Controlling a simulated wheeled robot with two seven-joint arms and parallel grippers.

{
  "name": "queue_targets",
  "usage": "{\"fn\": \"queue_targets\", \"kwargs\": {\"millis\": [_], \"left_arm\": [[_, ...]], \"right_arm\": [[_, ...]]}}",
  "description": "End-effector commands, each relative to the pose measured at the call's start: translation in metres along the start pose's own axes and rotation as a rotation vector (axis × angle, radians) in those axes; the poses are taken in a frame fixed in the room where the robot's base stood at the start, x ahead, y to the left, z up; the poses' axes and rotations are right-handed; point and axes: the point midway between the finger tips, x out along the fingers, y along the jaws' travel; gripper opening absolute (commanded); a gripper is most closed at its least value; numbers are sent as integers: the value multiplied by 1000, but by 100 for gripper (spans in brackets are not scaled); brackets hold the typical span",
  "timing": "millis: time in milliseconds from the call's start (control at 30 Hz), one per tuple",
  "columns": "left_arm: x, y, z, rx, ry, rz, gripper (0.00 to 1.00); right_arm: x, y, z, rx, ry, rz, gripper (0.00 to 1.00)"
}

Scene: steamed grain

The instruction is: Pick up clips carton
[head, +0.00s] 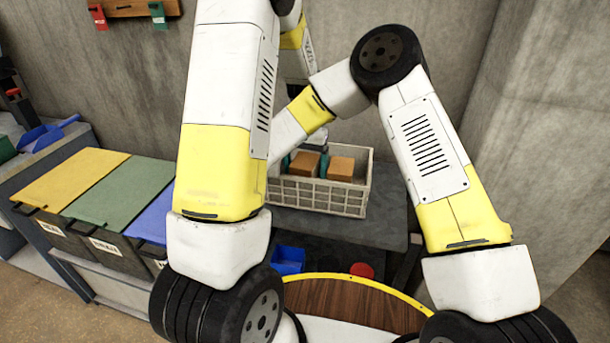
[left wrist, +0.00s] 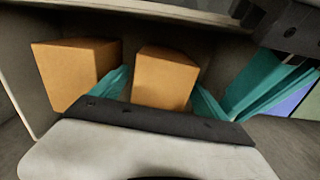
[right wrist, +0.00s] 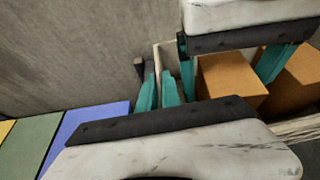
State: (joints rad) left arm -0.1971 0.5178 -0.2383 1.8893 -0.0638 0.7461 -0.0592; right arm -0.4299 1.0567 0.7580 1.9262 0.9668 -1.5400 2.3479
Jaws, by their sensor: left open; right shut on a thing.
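Two plain orange-brown cartons stand in the pale crate (head: 318,197); no label is readable, so I cannot tell which is the clips carton. My left gripper (left wrist: 155,98) is open, with its teal fingers on either side of one carton (left wrist: 165,78); this carton also shows in the head view (head: 302,165). The other carton (left wrist: 72,72) stands beside it, to the right in the head view (head: 341,168). My right gripper (right wrist: 159,92) has its fingers close together around a thin pale strip, apparently the crate's rim. In the head view my left arm mostly hides it.
The crate stands on a grey table (head: 390,235) near the concrete wall. A blue bin (head: 288,260) and a red round thing (head: 361,270) are nearer me. Bins with yellow, green and blue lids (head: 120,190) stand at left. Both my grippers are close together at the crate.

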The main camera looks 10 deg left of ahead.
Motion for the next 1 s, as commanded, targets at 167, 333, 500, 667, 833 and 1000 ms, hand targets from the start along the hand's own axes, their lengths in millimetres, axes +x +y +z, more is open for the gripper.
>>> {"fn": "queue_targets", "kwargs": {"millis": [167,333,500,667,833,1000], "left_arm": [[5,0,0,0,0,0,85],[5,0,0,0,0,0,73],[4,0,0,0,0,0,39],[4,0,0,0,0,0,8],[4,0,0,0,1,0,2],[-4,0,-1,0,4,1,2]], "right_arm": [[0,0,1,1,-2,0,0],[0,0,1,1,-2,0,0],[0,0,1,1,-2,0,0],[0,0,1,1,-2,0,0],[0,0,1,1,-2,0,0],[0,0,1,1,-2,0,0]]}}
